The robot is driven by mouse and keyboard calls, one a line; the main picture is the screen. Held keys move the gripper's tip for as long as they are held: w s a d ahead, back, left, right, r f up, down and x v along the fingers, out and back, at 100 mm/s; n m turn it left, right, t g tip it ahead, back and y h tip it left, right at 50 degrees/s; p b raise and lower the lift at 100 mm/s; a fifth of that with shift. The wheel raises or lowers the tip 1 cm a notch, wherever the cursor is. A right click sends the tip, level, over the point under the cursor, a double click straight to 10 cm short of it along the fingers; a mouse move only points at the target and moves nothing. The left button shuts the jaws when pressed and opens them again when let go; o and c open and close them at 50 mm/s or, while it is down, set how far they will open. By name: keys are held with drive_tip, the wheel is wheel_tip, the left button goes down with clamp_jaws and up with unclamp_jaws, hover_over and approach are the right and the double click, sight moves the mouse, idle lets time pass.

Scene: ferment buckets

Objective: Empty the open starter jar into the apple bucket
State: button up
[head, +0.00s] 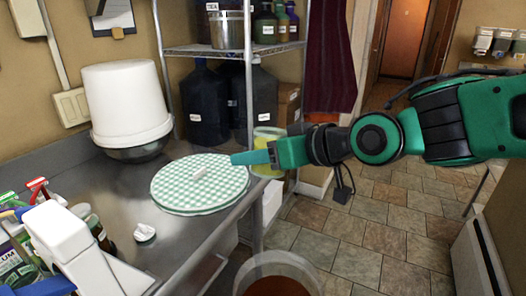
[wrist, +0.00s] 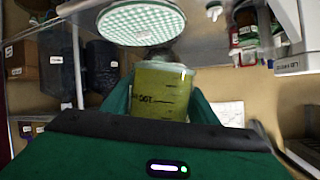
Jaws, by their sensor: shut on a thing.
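My gripper (head: 262,157) is shut on a jar (head: 268,136) of yellow-green contents. It holds the jar, which looks upright, in the air just past the counter's right edge. In the wrist view the jar (wrist: 160,92) sits between both fingers, with dark writing partly readable on its side. I cannot clearly see its mouth. An open bucket (head: 243,272) with reddish-brown contents stands at the bottom edge of the head view, nearer than the jar. Its lower part is cut off and no label shows, so I cannot tell whether it is the apple bucket.
A round green-checked cover (head: 172,192) with a small white piece on it lies on the steel counter (head: 180,240). A white bucket (head: 125,100) stands upside down behind. Bottles and a white device (head: 65,240) crowd the front left. A wire shelf (head: 205,49) holds dark jugs. Tiled floor is open at right.

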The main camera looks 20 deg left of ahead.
wheel_tip(320, 180, down, 15)
drive_tip(key=shift+s+m+g, duration=0.25)
drive_tip(key=shift+m+g, duration=0.05)
drive_tip(key=shift+m, duration=0.1)
idle(0.9)
idle(0.4)
wheel_tip(320, 180, down, 24)
drive_tip(key=s+m+g, duration=0.1)
drive_tip(key=m+g, duration=0.1)
drive_tip(key=shift+s, duration=0.2)
idle(4.5)
